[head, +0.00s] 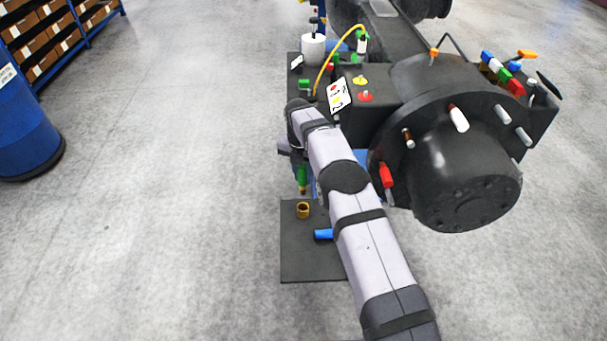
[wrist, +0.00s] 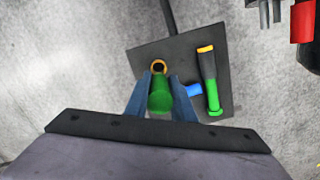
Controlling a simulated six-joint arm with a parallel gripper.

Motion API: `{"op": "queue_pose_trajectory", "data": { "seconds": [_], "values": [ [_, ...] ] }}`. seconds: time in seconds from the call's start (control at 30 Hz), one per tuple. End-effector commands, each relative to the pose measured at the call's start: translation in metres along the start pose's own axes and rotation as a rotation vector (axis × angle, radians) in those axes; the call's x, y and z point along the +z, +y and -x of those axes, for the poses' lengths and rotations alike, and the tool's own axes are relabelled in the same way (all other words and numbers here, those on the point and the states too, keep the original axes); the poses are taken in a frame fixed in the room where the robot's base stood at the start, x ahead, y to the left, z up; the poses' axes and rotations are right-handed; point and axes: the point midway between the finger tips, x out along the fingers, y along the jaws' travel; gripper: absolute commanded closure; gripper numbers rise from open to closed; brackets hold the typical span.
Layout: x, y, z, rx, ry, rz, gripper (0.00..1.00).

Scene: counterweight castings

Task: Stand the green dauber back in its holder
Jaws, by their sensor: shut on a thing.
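The green dauber (head: 302,175) hangs upright, brown tip down, in the head view. In the wrist view its green end (wrist: 160,98) sits between the two blue fingers of my gripper (wrist: 160,82), which is shut on it. The holder, a small brass-coloured cup (head: 303,210), stands on a dark plate (head: 300,262). In the head view the tip is just above the cup, with a small gap. In the wrist view the cup's ring (wrist: 158,66) shows just past the dauber, its inside dark. My arm hides most of the gripper in the head view.
A blue piece (head: 323,234) lies on the plate, right of the cup. Beside it in the wrist view is a dark, green-ended stick with an orange end (wrist: 209,80). A large black casting (head: 450,165) with coloured fittings stands to the right.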

Motion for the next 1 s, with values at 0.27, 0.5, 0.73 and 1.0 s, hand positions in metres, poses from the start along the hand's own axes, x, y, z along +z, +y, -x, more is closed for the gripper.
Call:
{"op": "queue_pose_trajectory", "data": {
  "seconds": [0.27,0.5,0.73,1.0],
  "values": [
    [-0.001,0.0,-0.004,0.001,-0.001,0.003,0.91],
    [-0.003,0.0,-0.019,0.0,0.0,0.003,0.91],
    [-0.005,0.0,-0.039,0.0,0.0,0.003,0.91],
    [-0.007,0.0,-0.054,0.001,-0.001,0.003,0.91]
  ]
}}
